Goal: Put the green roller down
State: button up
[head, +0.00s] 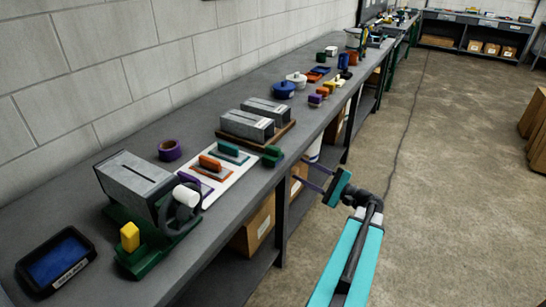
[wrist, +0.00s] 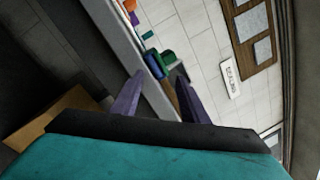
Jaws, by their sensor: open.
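A small dark green piece (head: 272,155), which looks like the green roller, rests on the bench (head: 226,205) near its front edge, at the end of a wooden tray. Its exact shape is too small to tell. My gripper (head: 302,170) is open, with its purple fingers apart and nothing seen between them. It is beside the bench front, to the right of the green piece and apart from it. In the wrist view, the open fingers (wrist: 159,74) point at the bench edge, where small green and blue things show beyond; I cannot tell which is the roller.
A wooden tray (head: 262,147) holds two grey blocks. A white board (head: 228,175) carries teal and orange handled pieces. A grey box on a green base (head: 150,252), a purple ring (head: 170,150) and a blue pot (head: 283,90) stand along the bench.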

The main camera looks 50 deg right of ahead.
notch_tip(320, 180, up, 6)
jog(key=w+n+g+b, duration=0.1)
jog(key=n+b, duration=0.2)
jog(key=n, duration=0.9)
jog(key=w+n+b, duration=0.2)
jog(key=n+b, duration=0.1)
jog(key=n, duration=1)
jog(key=shift+a+f+n+g, duration=0.2)
jog(key=shift+f+n+g, duration=0.1)
jog(key=shift+g, duration=0.1)
